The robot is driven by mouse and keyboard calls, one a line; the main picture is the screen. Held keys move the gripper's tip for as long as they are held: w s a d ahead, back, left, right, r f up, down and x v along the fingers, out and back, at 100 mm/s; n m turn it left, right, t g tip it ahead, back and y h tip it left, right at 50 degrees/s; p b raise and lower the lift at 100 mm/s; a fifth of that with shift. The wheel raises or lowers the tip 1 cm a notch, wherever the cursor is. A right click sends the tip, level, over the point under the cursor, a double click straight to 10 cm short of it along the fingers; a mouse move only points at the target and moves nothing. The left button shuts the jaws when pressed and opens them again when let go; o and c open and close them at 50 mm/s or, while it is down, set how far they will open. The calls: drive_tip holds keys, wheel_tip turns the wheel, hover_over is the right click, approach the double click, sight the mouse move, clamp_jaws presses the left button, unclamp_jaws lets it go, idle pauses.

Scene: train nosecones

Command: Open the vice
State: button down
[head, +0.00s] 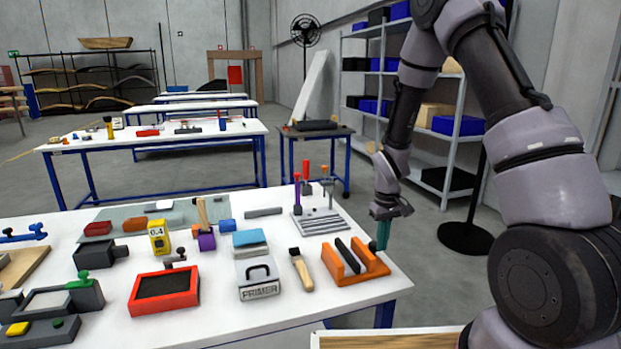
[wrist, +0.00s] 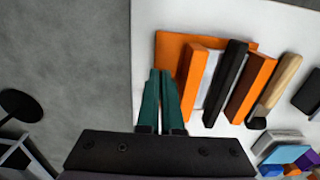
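An orange fixture (head: 357,268) with two upright orange blocks and a black bar between them stands at the white table's right end. It looks vice-like, but I cannot tell for certain that it is the vice. In the wrist view the fixture (wrist: 263,80) shows its flat orange base, the blocks and the black bar. My gripper (head: 382,240) points down beside the fixture's right end, near the table edge. In the wrist view its teal fingers (wrist: 161,75) lie close together with nothing visible between them, overlapping the base's edge. I cannot tell whether they touch it.
A wooden-handled tool (head: 301,270), a PRIMER container (head: 259,279) and a red tray (head: 163,306) stand left of the fixture. Grey blocks with green knobs (head: 84,292) are at far left. A slotted metal rack (head: 320,222) stands behind. Floor is open beyond the table's right edge.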

drive_tip(key=shift+d, duration=0.1)
drive_tip(key=shift+s+d, duration=0.15)
wheel_tip(320, 180, up, 6)
idle(0.8)
drive_tip(key=shift+s, duration=0.1)
drive_tip(key=shift+s+a+f, duration=0.1)
drive_tip(key=shift+a+f, duration=0.25)
drive_tip(key=shift+f, duration=0.65)
drive_tip(key=shift+s+a+f, duration=0.1)
drive_tip(key=shift+a+f, duration=0.3)
drive_tip(key=shift+f, duration=0.65)
drive_tip(key=shift+s+a+f, duration=0.1)
drive_tip(key=shift+a+f, duration=0.25)
drive_tip(key=shift+f, duration=0.65)
drive_tip(key=shift+w, duration=0.35)
drive_tip(key=shift+w+d+r, duration=0.1)
drive_tip(key=shift+w+d, duration=0.2)
drive_tip(key=shift+d, duration=0.4)
